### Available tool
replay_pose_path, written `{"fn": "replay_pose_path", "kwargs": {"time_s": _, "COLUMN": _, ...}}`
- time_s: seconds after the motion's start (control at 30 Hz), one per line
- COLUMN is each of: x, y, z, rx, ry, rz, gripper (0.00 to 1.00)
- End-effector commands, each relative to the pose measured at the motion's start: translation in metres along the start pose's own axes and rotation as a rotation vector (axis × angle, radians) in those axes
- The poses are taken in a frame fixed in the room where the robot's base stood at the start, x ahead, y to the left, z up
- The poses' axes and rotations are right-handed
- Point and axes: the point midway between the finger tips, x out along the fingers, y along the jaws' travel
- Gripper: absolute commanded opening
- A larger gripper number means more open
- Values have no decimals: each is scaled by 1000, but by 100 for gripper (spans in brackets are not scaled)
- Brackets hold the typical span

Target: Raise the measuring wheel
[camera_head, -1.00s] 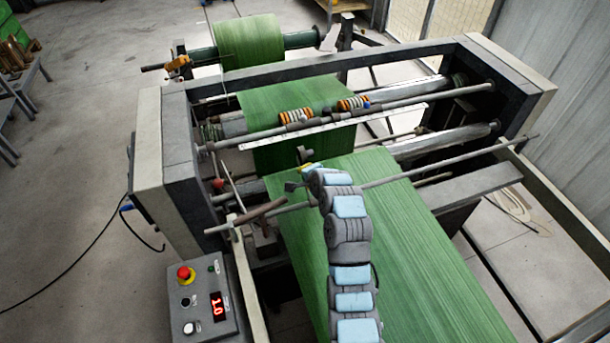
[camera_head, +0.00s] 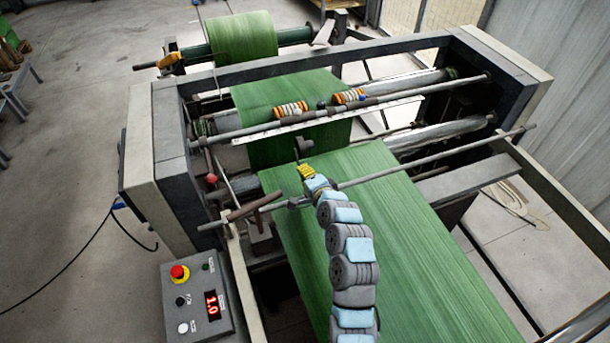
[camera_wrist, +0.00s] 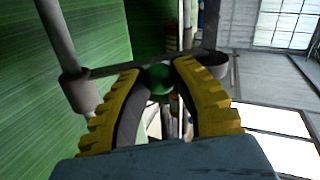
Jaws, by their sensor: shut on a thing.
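My gripper (camera_head: 305,170), with yellow ribbed fingers, is at the cross rod (camera_head: 400,172) above the green web (camera_head: 385,215). In the wrist view, my gripper (camera_wrist: 158,74) is shut on a green ball knob (camera_wrist: 160,82), with a fingertip on each side. A thin lever runs from a grey collar (camera_wrist: 80,92) on the rod behind the knob. A dark round piece at its end, apparently the measuring wheel (camera_wrist: 212,62), shows beyond the right finger. A small dark piece (camera_head: 303,145), probably the same wheel, shows just beyond my fingers; whether it touches the web is unclear.
The machine's side frame (camera_head: 170,150) stands at the left and a second rod (camera_head: 400,98) carries orange-edged coiled parts. A control box (camera_head: 198,300) with a red button shows 1.0. The green roll (camera_head: 240,38) is at the back.

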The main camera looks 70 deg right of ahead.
Motion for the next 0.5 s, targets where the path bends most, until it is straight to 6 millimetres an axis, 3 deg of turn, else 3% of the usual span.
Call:
{"fn": "replay_pose_path", "kwargs": {"time_s": 0.3, "x": 0, "y": -1, "z": 0, "rx": 0, "ry": 1, "rz": -2, "gripper": 0}}
{"fn": "replay_pose_path", "kwargs": {"time_s": 0.33, "x": 0, "y": -1, "z": 0, "rx": 0, "ry": 1, "rz": -2, "gripper": 35}}
{"fn": "replay_pose_path", "kwargs": {"time_s": 0.4, "x": 0, "y": -1, "z": 0, "rx": 0, "ry": 1, "rz": -2, "gripper": 55}}
{"fn": "replay_pose_path", "kwargs": {"time_s": 0.5, "x": 0, "y": -1, "z": 0, "rx": 0, "ry": 0, "rz": -1, "gripper": 57}}
